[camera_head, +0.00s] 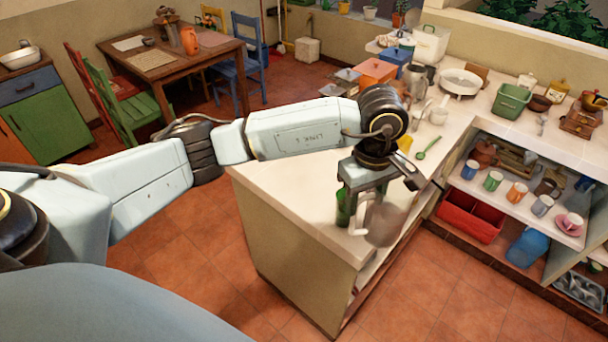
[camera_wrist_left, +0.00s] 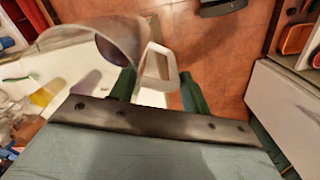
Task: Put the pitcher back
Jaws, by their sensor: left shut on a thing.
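The pitcher (camera_head: 386,224) is a see-through, greyish vessel with a white handle, and it hangs at the near right corner of the counter in the head view. My left gripper (camera_head: 357,210) is shut on its handle, with the green fingers pointing down. In the left wrist view the pitcher (camera_wrist_left: 112,38) is at the upper left. Its white handle (camera_wrist_left: 160,68) lies between the green fingers of the left gripper (camera_wrist_left: 158,85). I cannot tell whether its base touches the counter. My right gripper is in neither view.
The white counter (camera_head: 285,203) has a yellow item (camera_head: 404,144), a green spoon (camera_head: 430,147) and several pots toward the back. At the right, an open shelf (camera_head: 510,210) holds mugs, a red bin (camera_head: 470,217) and a blue jug (camera_head: 527,247). Tiled floor at the front is clear.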

